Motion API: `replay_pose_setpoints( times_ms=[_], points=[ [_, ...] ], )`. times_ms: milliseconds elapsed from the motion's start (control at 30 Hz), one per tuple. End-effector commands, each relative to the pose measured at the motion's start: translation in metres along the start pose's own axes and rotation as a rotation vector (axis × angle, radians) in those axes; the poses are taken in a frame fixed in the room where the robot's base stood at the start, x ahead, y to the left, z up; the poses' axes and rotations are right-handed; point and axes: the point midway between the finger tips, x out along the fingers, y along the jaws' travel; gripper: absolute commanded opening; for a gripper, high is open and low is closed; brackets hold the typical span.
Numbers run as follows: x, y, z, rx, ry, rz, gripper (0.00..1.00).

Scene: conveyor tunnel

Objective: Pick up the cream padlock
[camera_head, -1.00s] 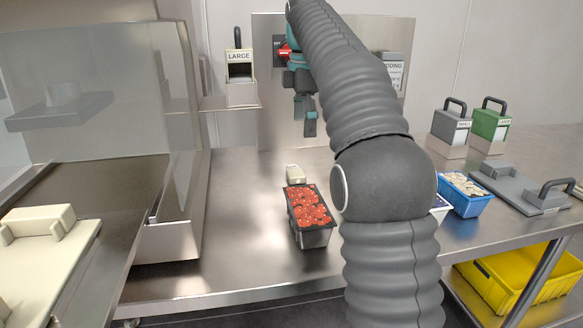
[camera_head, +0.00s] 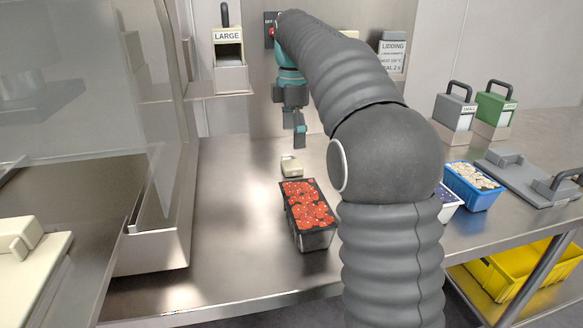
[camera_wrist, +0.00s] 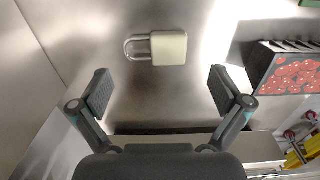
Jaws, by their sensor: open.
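The cream padlock (camera_head: 291,167) lies on the steel table just behind a black tray of red fruit. In the wrist view the padlock (camera_wrist: 167,48) lies flat, its cream body to the right and its metal shackle pointing left. My gripper (camera_head: 299,137) hangs above the table near the padlock in the head view. In the wrist view my gripper (camera_wrist: 158,88) is open and empty, its two fingers apart, with the padlock ahead of the gap between them and not touching either finger.
The tray of red fruit (camera_head: 312,240) stands close in front of the padlock. A holder labelled LARGE (camera_head: 229,70) stands on a shelf behind. A blue tub (camera_head: 474,196) and a grey lidding plate (camera_head: 525,180) are at right. The table left of the padlock is clear.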

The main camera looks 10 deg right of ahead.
Motion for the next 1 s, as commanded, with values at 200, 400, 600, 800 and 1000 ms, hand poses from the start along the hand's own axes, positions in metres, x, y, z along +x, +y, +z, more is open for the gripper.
replay_pose_setpoints(
  times_ms=[200,400,600,800,1000],
  points=[
    [0.013,0.0,0.0,0.0,0.0,0.0,1.0],
    [0.04,0.003,0.001,0.0,0.0,-0.002,1.0],
    [0.059,0.003,0.001,0.0,0.0,0.0,1.0],
    [0.062,0.003,0.001,0.0,0.0,0.001,1.0],
    [0.062,0.003,0.001,0.0,0.0,0.001,0.7]
  ],
)
